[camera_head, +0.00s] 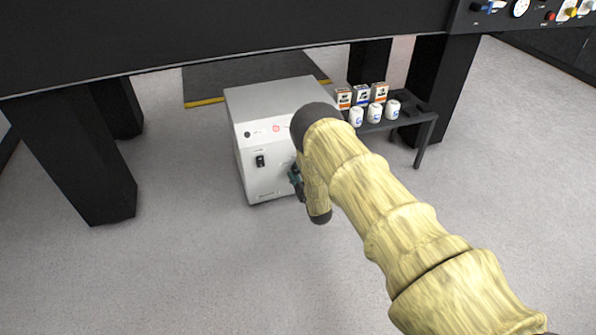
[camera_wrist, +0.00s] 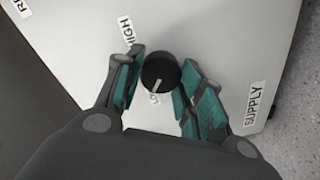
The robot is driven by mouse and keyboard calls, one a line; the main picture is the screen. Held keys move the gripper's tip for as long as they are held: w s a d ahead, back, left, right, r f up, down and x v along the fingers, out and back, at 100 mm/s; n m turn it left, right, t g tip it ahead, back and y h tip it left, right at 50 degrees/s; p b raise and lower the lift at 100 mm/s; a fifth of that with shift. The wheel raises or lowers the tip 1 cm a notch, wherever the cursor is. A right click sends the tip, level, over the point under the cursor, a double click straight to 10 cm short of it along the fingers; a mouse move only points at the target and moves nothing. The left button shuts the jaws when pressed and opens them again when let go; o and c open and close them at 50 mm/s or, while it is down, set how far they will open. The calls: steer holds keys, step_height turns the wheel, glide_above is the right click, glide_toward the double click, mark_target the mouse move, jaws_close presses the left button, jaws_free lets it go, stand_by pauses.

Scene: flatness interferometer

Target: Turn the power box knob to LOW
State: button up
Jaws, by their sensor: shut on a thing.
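The power box (camera_head: 250,180) is a white cabinet standing on the floor under the dark table. Its black round knob (camera_wrist: 160,70) shows in the wrist view, with a white pointer line aimed down and slightly left, toward a partly hidden label (camera_wrist: 152,99) that seems to start with "LO". A HIGH label (camera_wrist: 125,30) is up and left of the knob. My gripper (camera_wrist: 157,75) is shut on the knob, one finger on each side. In the head view my gripper (camera_head: 297,184) is at the box's front, where my arm hides the knob.
A SUPPLY label (camera_wrist: 256,103) is on the box face right of my gripper. A black switch (camera_head: 260,160) and a red light (camera_head: 276,128) are on the box front. A low dark rack (camera_head: 428,116) with small boxes and white jars stands right. Thick table legs (camera_head: 85,170) flank the space.

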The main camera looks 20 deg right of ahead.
steer(key=shift+s+a+f+n, duration=0.1)
steer(key=shift+n, duration=1)
steer(key=o, duration=1)
steer(key=s, duration=1.2)
steer(key=shift+d+r, duration=0.25)
steer(key=shift+d, duration=0.1)
